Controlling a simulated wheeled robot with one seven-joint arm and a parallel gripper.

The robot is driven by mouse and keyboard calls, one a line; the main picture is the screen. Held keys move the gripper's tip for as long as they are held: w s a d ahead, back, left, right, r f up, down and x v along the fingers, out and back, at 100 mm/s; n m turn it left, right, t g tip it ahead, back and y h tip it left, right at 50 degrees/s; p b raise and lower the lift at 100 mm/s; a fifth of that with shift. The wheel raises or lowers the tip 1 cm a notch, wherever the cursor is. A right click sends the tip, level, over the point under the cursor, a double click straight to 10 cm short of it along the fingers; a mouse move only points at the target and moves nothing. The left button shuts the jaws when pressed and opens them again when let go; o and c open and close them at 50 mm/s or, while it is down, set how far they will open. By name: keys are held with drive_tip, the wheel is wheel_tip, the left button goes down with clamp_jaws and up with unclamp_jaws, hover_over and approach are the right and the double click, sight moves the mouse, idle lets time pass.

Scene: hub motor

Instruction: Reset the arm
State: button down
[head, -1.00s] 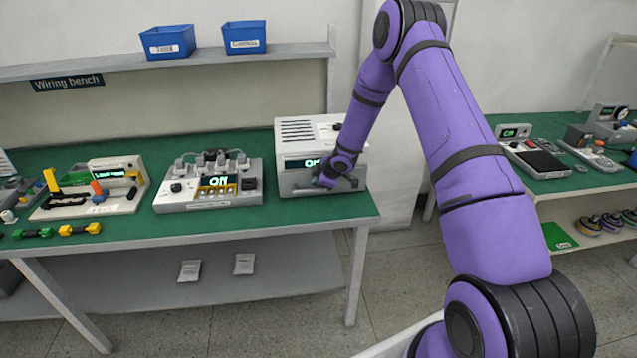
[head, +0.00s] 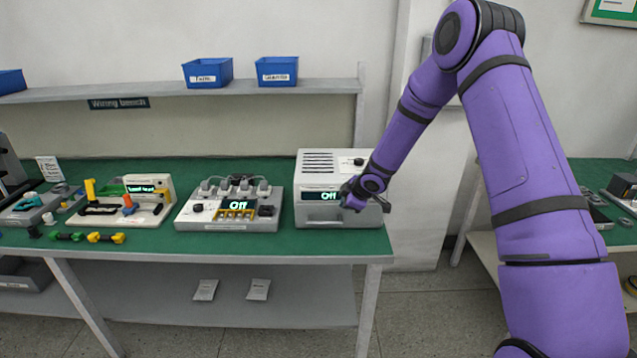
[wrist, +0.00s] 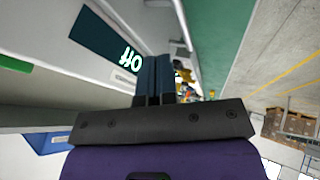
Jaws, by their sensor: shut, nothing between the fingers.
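My purple arm reaches down from the upper right in the head view. My gripper (head: 352,197) is at the front right of a white-grey box device (head: 310,215) whose display reads "Off". In the wrist view, the fingers of my gripper (wrist: 154,75) are shut together with nothing between them. The device's front and its "Off" display (wrist: 108,45) are close beside the fingers there. I cannot tell whether the fingers touch the device.
The green bench (head: 330,246) also holds a charger-like unit (head: 230,214) reading "Off" and a test fixture (head: 130,209). Small yellow and green parts lie at the front left. A shelf with blue bins (head: 277,70) runs above. A second bench (head: 610,172) stands at right.

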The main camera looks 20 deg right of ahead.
drive_tip(key=s+d+r+m+h, duration=0.1)
drive_tip(key=s+r+m+h, duration=0.1)
drive_tip(key=s+r, duration=0.5)
drive_tip(key=s+d+r+m+h, duration=0.1)
drive_tip(key=s+r+m, duration=0.15)
drive_tip(key=r, duration=0.85)
drive_tip(key=s+d+r+m+h, duration=0.1)
drive_tip(key=s+r+m+h, duration=0.1)
drive_tip(key=s+r, duration=0.5)
drive_tip(key=s+a+r+m, duration=0.1)
drive_tip(key=s+r+m, duration=0.1)
drive_tip(key=s, duration=0.8)
drive_tip(key=s+a+r+m+g+y, duration=0.1)
drive_tip(key=s+r, duration=0.4)
drive_tip(key=s, duration=0.5)
drive_tip(key=s+a+r+m+y, duration=0.1)
drive_tip(key=s+r+m, duration=0.2)
drive_tip(key=s, duration=0.7)
drive_tip(key=shift+a+r+m+g, duration=0.3)
drive_tip(key=shift+a+m, duration=0.1)
drive_tip(key=shift+m, duration=0.15)
